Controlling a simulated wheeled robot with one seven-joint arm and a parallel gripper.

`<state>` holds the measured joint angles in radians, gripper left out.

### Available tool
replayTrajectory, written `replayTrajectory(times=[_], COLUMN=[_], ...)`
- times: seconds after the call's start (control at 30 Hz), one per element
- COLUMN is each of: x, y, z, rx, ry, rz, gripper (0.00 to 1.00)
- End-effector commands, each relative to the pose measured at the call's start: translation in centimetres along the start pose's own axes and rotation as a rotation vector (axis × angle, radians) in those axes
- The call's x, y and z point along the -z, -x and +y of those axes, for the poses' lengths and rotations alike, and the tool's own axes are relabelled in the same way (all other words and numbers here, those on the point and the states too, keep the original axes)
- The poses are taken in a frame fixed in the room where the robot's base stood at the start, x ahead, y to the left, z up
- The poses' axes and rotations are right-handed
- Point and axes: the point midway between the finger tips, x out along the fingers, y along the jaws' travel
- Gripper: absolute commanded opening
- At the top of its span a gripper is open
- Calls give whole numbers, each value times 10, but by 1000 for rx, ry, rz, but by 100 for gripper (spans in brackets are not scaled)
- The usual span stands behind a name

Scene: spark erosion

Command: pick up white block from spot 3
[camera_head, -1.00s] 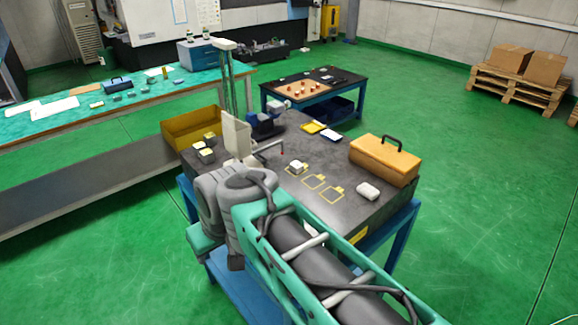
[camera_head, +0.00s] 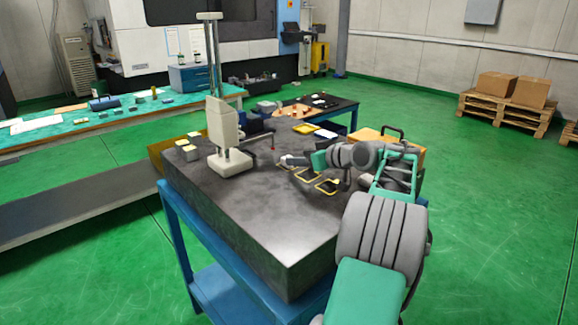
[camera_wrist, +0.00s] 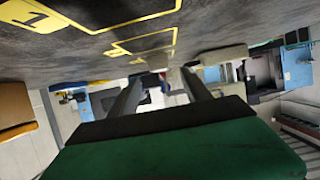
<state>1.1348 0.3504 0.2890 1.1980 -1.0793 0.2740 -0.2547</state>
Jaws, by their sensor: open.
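The white block (camera_wrist: 154,60) appears as a small pale block beyond my fingertips in the upside-down wrist view, by the far end of the yellow outlines. In the head view I cannot make it out; my gripper (camera_head: 285,160) covers that area. My gripper (camera_wrist: 168,76) is open, low over the table, its two dark fingers apart with nothing clearly between them. Yellow spot outlines (camera_head: 328,187) show beside and below my gripper; one is marked 1 (camera_wrist: 35,17). I cannot read a 3.
A height gauge (camera_head: 228,163) stands left of my gripper on the dark table (camera_head: 250,215). A yellow bin (camera_head: 165,150) with small blocks (camera_head: 190,153) near it is farther left. A yellow toolbox (camera_head: 372,136) stands behind my arm. The table's front is clear.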

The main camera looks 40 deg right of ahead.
Motion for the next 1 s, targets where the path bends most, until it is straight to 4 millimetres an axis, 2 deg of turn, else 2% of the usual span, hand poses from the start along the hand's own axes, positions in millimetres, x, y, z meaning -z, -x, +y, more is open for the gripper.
replayTrajectory(times=[0.2,0.47,1.0], x=[-3,-3,-3], y=[-39,-44,-44], z=[-1,-1,-1], rx=[3,1,0], ry=[0,0,-1], rz=[-2,-2,-2], gripper=[56,56,11])
